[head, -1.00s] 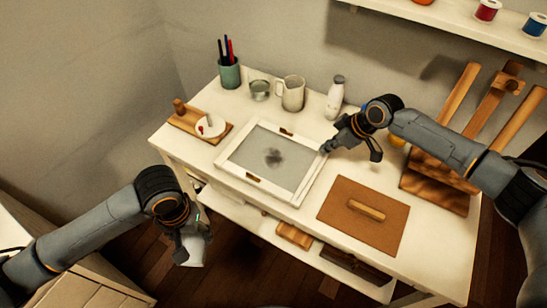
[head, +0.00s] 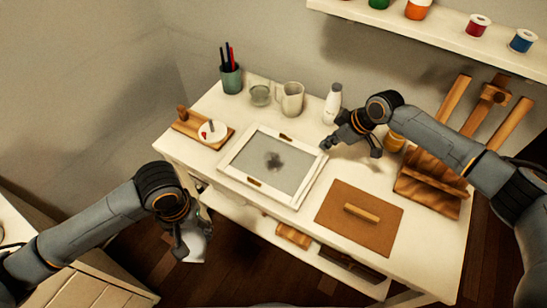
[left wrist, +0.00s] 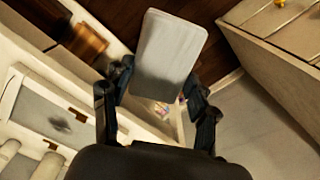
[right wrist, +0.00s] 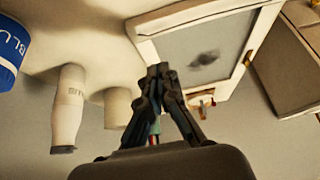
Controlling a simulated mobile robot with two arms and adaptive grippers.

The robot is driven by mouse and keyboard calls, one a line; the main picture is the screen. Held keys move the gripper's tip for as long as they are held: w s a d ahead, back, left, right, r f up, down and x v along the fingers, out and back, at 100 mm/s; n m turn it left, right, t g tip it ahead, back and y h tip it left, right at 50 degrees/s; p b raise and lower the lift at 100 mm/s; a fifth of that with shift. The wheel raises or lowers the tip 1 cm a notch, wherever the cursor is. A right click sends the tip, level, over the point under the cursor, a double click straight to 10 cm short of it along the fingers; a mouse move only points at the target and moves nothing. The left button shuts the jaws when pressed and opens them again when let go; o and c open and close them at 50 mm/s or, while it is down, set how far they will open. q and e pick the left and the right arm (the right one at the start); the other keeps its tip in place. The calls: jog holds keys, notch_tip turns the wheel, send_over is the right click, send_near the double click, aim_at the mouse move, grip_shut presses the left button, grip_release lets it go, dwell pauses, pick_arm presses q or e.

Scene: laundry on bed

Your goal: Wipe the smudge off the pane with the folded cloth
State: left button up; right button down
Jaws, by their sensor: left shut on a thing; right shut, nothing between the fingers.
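The pane (head: 290,174) lies in a white frame on the table, with a dark smudge (head: 273,160) near its middle. The smudge also shows in the left wrist view (left wrist: 59,124) and the right wrist view (right wrist: 205,58). My left gripper (head: 188,250) is off the table's front left side, shut on the folded cloth (left wrist: 168,45), a pale flat piece between its fingers. The cloth shows partly in the head view (head: 198,247). My right gripper (head: 328,147) is shut and empty, just beyond the frame's right corner.
A brown board (head: 340,232) with a wooden handle lies right of the frame. A pen cup (head: 231,78), glass jar (head: 260,93), mug (head: 292,99) and white bottle (head: 332,103) stand behind it. A wooden stand (head: 430,184) is at the right. A wooden tray (head: 190,122) is at the left.

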pick_arm(q)
jog(key=shift+r+p, duration=0.35)
jog(key=shift+r, duration=0.25)
pick_arm(e)
jog(key=shift+r, duration=0.55)
jog(key=v, duration=1.2)
